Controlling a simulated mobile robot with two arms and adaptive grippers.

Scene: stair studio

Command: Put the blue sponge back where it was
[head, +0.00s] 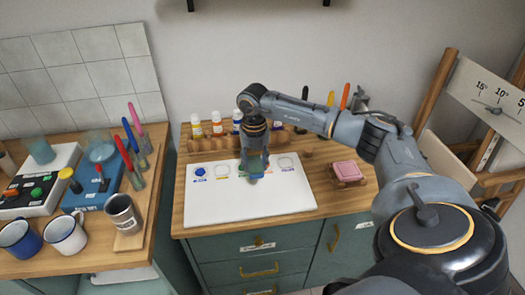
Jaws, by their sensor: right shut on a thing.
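My right gripper (254,169) points down over the white board (225,205), in front of the row of bottles. It is shut on a small blue-green block, which looks like the blue sponge (257,163). The gripper hides part of the block, and I cannot tell whether the block touches the board. A pink sponge-like block (345,170) sits on a small wooden holder to the right of the board. My left gripper is not in view.
Paint bottles (216,122) stand in a wooden rack behind the board. A blue paint spot (200,170) and labelled outlines line the board's back part. Mugs (67,235), a metal cup (123,213) and button boxes crowd the left counter. The board's front is clear.

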